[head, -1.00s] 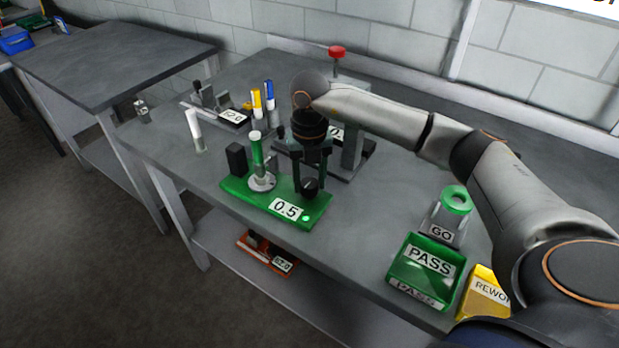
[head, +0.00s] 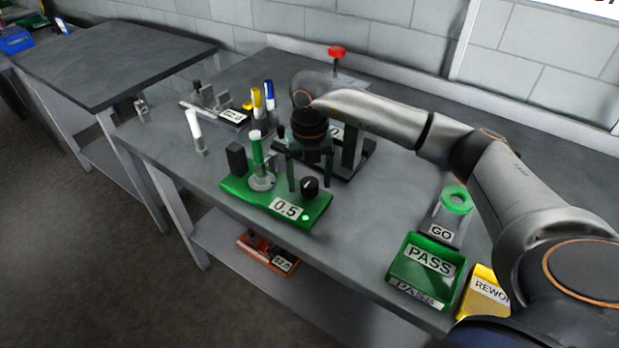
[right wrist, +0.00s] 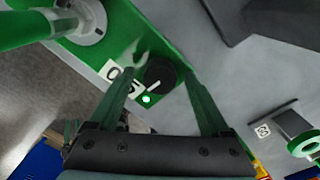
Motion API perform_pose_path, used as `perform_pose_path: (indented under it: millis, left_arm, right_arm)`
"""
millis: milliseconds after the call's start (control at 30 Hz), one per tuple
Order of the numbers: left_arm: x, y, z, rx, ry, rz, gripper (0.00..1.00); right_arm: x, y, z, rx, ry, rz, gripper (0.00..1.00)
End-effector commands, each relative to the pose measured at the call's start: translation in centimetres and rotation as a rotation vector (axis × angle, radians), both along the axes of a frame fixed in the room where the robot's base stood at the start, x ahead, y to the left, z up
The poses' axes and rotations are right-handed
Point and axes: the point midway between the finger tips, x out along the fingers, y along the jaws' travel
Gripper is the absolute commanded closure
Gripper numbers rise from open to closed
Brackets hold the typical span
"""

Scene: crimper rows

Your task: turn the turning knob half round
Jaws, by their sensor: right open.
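The black turning knob (head: 310,187) sits on the green plate (head: 237,192) labelled 0.5, beside a lit green lamp. In the right wrist view the knob (right wrist: 160,74) shows a white pointer line. My right gripper (head: 309,186) is above and just behind the knob in the head view, pointing down. In the right wrist view its two fingers (right wrist: 162,85) are spread apart, with the knob beyond the tips and between them. I cannot tell exactly how high the tips are above the plate. My left gripper is not in view.
A green post (head: 256,150) and a black block (head: 236,158) stand on the plate's left part. A red-topped press (head: 337,52) stands behind my right gripper. A green PASS bin (head: 400,285) and a GO gauge (head: 442,232) are at right. The table between is clear.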

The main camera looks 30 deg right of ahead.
Motion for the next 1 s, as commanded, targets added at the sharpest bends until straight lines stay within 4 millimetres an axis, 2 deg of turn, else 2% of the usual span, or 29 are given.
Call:
perform_pose_path:
  millis: [133,267,500,700,800,1000]
  left_arm:
    - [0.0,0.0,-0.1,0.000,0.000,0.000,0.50]
    - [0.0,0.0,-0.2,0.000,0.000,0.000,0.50]
    - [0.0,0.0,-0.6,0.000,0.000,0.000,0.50]
    - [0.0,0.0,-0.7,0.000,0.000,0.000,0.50]
    - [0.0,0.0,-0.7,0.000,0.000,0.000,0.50]
    - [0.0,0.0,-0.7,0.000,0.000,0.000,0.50]
  right_arm:
    - [0.0,0.0,0.4,0.000,-0.001,0.000,0.19]
    - [0.1,0.0,2.1,0.001,-0.004,0.001,0.19]
    - [0.1,0.0,7.4,0.002,-0.006,0.000,0.19]
    - [0.1,0.0,10.9,0.001,-0.003,0.000,0.19]
    - [0.0,0.0,11.9,0.000,-0.001,0.000,0.19]
    - [0.0,0.0,12.6,0.000,0.000,0.001,0.19]
